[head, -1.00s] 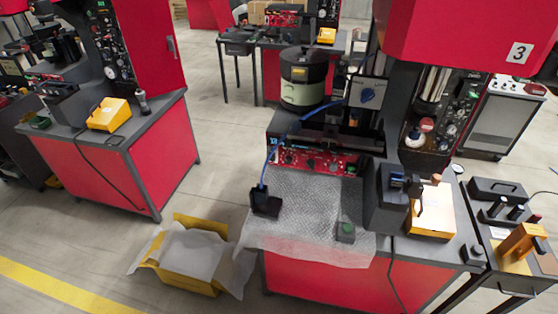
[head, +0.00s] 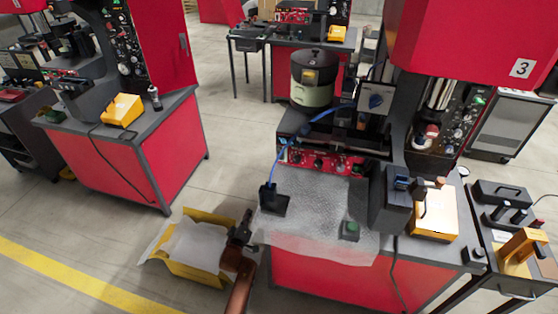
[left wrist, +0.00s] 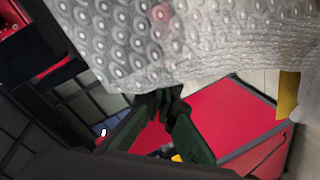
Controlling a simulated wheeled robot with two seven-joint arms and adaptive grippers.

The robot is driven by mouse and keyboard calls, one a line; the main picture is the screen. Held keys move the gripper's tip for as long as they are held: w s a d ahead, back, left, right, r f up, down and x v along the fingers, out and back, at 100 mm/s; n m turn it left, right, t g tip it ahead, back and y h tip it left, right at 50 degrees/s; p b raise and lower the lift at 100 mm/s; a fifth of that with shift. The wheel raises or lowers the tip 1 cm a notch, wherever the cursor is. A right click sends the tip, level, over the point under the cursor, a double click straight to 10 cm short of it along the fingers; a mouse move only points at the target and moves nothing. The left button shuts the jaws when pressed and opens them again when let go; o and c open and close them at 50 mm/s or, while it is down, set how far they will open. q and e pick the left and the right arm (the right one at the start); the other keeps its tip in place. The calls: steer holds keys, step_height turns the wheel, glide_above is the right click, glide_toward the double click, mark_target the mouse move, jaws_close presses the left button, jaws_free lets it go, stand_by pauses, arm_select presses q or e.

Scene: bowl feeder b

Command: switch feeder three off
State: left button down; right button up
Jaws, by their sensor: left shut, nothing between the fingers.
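The station with the "3" label (head: 521,68) has a feeder bowl (head: 313,78) with a dark lid. A grey box with a blue knob (head: 375,101) stands beside the bowl. A red control panel (head: 322,163) with small knobs faces the front, below the bowl. I cannot tell which control is the feeder's switch or how it is set. My left gripper (head: 243,226) is shut and empty, low at the left front corner of the station, apart from the panel. Its dark fingers also show in the left wrist view (left wrist: 162,103), below bubble wrap. My right gripper is out of view.
Bubble wrap (head: 315,212) covers the table front and hangs over its edge. On it stand a black holder (head: 273,201) with a blue tube and a small green-button box (head: 350,231). A yellow carton (head: 187,268) lies on the floor. A grey-black unit (head: 391,205) stands right.

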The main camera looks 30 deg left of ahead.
arm_select(q)
steer(key=w+r+n+t+y+p, duration=0.1)
steer(key=w+r+n, duration=0.15)
steer(key=r, duration=0.75)
steer(key=w+r+n+t, duration=0.2)
steer(key=r+n, duration=0.1)
steer(key=r, duration=0.7)
steer(key=shift+n+t+h, duration=0.6)
steer(key=shift+n+h, duration=0.05)
steer(key=shift+h, duration=0.15)
steer(key=d+p, duration=0.1)
steer(key=d, duration=0.2)
steer(key=s+d+p, duration=0.1)
steer(key=d, duration=0.2)
steer(key=d+p, duration=0.1)
steer(key=d, duration=0.3)
steer(key=shift+s+r, duration=0.2)
steer(key=shift+s, duration=0.1)
